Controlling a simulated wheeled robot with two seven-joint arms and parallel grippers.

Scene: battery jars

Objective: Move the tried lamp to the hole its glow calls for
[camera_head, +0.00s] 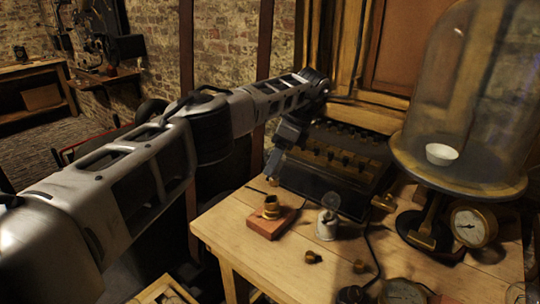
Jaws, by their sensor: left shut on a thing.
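My left gripper (273,172) comes in from the left and points down above the back left part of the wooden table (225,222). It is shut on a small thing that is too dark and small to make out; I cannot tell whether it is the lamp. Below it, apart, a brass socket-like piece (271,207) stands on a reddish wooden block (268,224). Right of the gripper is a dark case (325,187) with rows of fittings; its holes are not clear. No glow shows. My right gripper is out of view.
A pale fitting with a clear round top (327,226) stands right of the block. Small brass pieces (312,257) lie in front. A glass bell jar (465,110) over a white cup (441,154) and a round gauge (473,225) stand at the right.

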